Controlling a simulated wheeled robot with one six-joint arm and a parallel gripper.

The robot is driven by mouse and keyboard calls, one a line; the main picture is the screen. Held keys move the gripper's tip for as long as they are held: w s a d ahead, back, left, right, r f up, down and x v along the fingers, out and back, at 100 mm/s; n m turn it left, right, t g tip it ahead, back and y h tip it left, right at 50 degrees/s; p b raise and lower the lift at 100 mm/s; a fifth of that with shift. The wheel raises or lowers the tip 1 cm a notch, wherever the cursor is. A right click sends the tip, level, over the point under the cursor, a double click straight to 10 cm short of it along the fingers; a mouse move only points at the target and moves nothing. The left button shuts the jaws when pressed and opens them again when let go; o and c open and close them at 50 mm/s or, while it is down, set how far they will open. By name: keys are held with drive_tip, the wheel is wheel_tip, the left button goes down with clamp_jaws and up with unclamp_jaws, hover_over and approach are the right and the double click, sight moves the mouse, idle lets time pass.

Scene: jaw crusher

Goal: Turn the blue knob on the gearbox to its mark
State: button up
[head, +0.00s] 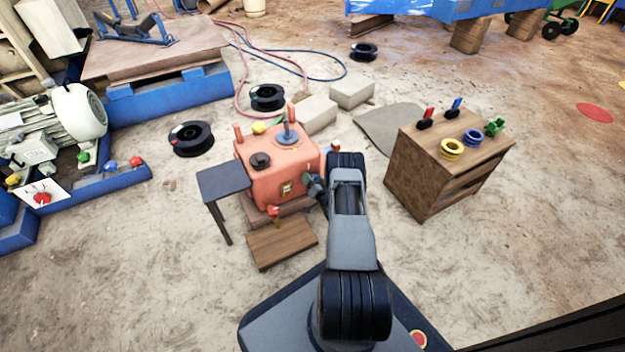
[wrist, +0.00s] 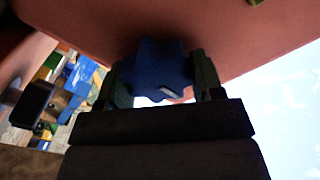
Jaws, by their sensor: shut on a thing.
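The gearbox (head: 262,180) is an orange-red block on a low base in the middle of the head view. In the wrist view its reddish wall (wrist: 120,25) fills the top. The blue knob (wrist: 160,65) has a lobed edge and a short white line on its lower right. My gripper (wrist: 163,80) has one dark green finger on each side of the knob and is shut on it. In the head view my gripper (head: 316,186) is at the gearbox's right front side; the knob is hidden there. I cannot make out the target mark.
A small dark table (head: 223,180) stands left of the gearbox, and a wooden board (head: 283,243) lies before it. A wooden cabinet (head: 420,172) with rings and small levers stands on the right. Black reels (head: 192,139) and pale blocks (head: 352,94) lie behind on sandy ground.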

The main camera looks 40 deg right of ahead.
drive_tip(key=shift+s+f, duration=0.15)
drive_tip(key=shift+f, duration=0.05)
idle(0.3)
drive_tip(key=o, duration=0.9)
drive_tip(key=shift+r, duration=0.1)
